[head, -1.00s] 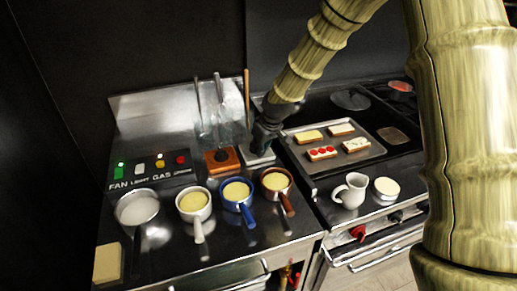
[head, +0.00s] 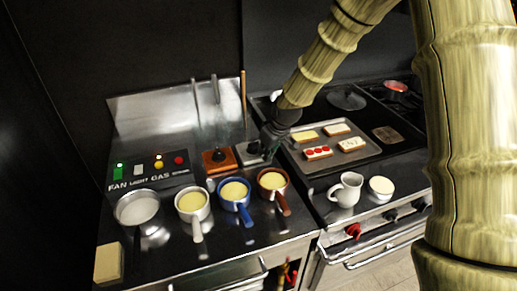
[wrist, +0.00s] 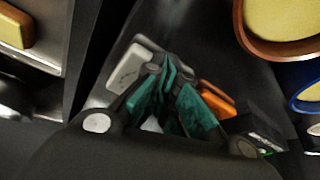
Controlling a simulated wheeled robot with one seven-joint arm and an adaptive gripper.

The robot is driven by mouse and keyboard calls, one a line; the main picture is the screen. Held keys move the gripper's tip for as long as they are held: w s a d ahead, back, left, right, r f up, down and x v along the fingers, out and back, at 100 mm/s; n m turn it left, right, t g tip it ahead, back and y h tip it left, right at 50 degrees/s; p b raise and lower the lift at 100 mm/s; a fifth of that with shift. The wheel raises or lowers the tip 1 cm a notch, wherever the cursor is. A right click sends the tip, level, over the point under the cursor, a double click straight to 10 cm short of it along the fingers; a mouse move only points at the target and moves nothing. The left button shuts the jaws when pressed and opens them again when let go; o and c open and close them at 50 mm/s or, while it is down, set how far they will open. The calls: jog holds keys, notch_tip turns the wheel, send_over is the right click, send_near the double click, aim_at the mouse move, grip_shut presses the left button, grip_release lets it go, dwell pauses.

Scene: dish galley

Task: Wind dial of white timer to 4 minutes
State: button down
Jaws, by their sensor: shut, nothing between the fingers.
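The white timer (head: 249,154) is a pale square block with a dark dial on top. It stands at the back of the steel counter, right of a similar orange timer (head: 219,159). My gripper (head: 266,150) is over the right side of the white timer. In the wrist view, my shut, empty gripper (wrist: 172,100) shows teal finger pads, with the white timer (wrist: 128,68) beside and partly behind them. The orange timer (wrist: 217,100) is on their other side. The dial's reading is not legible, and I cannot tell whether the fingers touch it.
Several pans stand in front of the timers, including a blue pan (head: 235,192) and a brown pan (head: 273,182). A tray (head: 375,154) of topped bread lies to the right. A white jug (head: 347,189) stands near the front. Utensils hang against the back panel.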

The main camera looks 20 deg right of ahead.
jog(key=s+r, duration=0.1)
jog(key=d+r+b, duration=0.1)
jog(key=shift+s+d+r, duration=0.1)
jog(key=shift+s+r, duration=0.3)
jog(key=shift+r, duration=0.35)
jog(key=a+b+v, duration=0.1)
jog(key=v, duration=0.5)
jog(key=shift+s+b, duration=0.2)
jog(key=shift+b, duration=0.15)
